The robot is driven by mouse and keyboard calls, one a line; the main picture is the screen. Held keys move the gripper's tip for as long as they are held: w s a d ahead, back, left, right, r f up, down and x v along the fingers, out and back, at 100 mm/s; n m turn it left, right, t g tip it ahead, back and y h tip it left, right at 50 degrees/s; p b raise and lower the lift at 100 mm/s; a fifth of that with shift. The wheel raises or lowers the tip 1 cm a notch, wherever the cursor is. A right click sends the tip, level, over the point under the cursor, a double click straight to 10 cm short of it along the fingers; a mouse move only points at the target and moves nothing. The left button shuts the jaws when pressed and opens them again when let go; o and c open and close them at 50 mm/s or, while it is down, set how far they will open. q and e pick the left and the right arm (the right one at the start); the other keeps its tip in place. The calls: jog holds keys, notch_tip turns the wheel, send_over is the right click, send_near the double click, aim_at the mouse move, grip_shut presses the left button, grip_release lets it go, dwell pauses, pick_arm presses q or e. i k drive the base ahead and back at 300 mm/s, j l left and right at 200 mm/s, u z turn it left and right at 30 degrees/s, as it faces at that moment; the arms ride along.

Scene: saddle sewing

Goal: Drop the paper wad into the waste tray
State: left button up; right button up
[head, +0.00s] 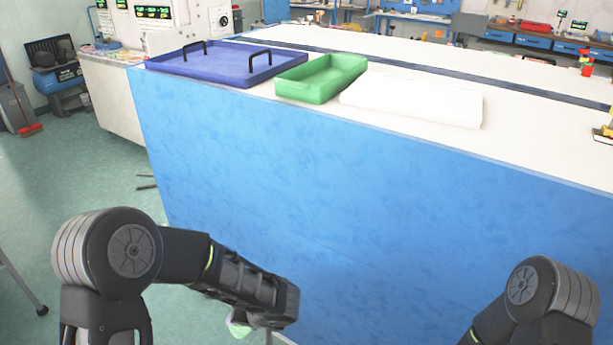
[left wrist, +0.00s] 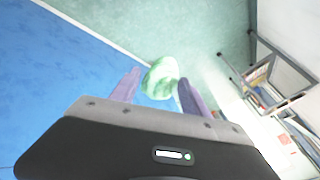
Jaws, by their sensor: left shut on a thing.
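A crumpled pale green-white paper wad (left wrist: 160,76) sits between the two fingers of my left gripper (left wrist: 159,88) in the left wrist view. My left gripper is shut on it. In the head view the wad (head: 238,328) shows only in part below my left forearm, low in front of the bench's blue side. A shallow green tray (head: 322,91) and a wider blue tray (head: 212,77) with two black handles lie on the bench top, well above and beyond the gripper. I cannot tell for sure which is the waste tray. My right gripper is out of view.
The white bench top (head: 535,150) has a tall blue side panel (head: 380,200) facing me. A white flat block (head: 412,101) lies right of the green tray. In the left wrist view a metal-framed shelf (left wrist: 270,75) stands at the right. Green floor is open at left.

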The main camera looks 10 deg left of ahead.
aim_at(318, 82)
jog(key=j+z, duration=0.15)
jog(key=z, duration=0.25)
jog(key=i+j+z, duration=0.1)
jog(key=z, duration=0.25)
jog(key=j+z, duration=0.25)
jog(key=z, duration=0.15)
jog(key=j+z, duration=0.2)
jog(key=z, duration=0.15)
jog(key=k+j+z, duration=0.1)
jog(key=j, duration=0.3)
jog(key=j+z, duration=0.1)
jog(key=j, duration=0.3)
jog(key=k+j+z, duration=0.1)
jog(key=j, duration=0.3)
jog(key=k+j, duration=0.2)
jog(key=j, duration=0.15)
jog(key=k+j+z, duration=0.15)
jog(key=j, duration=0.25)
jog(key=k+j+z, duration=0.1)
jog(key=j, duration=0.25)
jog(key=k+j+z, duration=0.1)
jog(key=j, duration=0.25)
